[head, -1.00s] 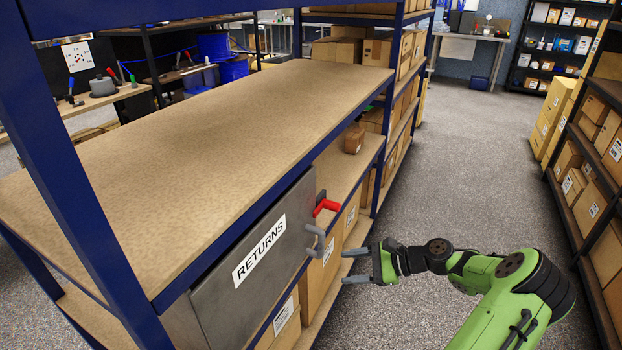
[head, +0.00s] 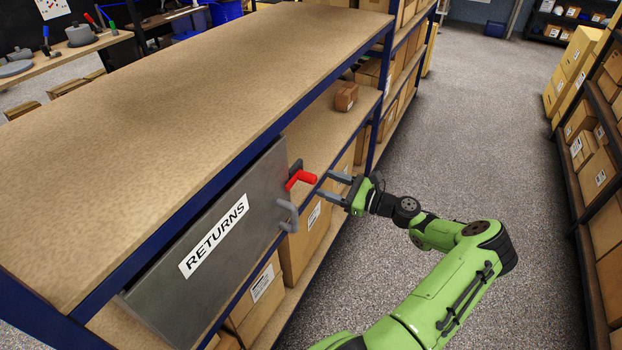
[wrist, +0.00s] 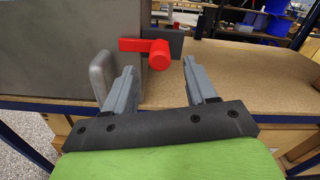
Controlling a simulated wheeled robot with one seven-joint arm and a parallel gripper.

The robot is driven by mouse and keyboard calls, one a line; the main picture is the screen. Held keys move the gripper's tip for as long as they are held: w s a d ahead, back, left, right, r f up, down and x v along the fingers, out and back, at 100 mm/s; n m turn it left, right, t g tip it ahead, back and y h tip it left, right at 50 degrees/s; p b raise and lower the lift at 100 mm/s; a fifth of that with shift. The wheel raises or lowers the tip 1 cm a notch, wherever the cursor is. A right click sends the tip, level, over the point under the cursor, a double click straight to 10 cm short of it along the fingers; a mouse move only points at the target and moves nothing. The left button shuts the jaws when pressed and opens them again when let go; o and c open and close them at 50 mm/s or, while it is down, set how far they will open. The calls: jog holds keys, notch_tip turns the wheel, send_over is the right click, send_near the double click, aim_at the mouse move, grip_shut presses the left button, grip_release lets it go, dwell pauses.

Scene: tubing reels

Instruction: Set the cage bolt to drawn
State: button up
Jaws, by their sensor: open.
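The cage bolt shows as a red handle (head: 300,179) at the right edge of the grey RETURNS door (head: 215,240). In the wrist view the red bolt (wrist: 158,54) has a bar lying sideways, a round knob end facing me, and a dark grey block (wrist: 172,40) behind it. A grey pull handle (head: 288,215) is on the door, left of and below the bolt. My gripper (head: 325,185) is open and empty, close in front of the bolt and to its right. In the wrist view its fingers (wrist: 160,92) spread below the knob, apart from it.
The door sits under a wide brown shelf top (head: 190,120) with a blue frame. A small carton (head: 346,96) lies on the shelf beyond the bolt. Cartons (head: 262,285) stand below. The aisle floor (head: 450,130) to the right is clear.

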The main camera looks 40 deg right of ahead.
aim_at(316, 180)
jog(key=x, duration=0.6)
jog(key=shift+w+b, duration=0.15)
jog(key=shift+b, duration=0.15)
grip_shut()
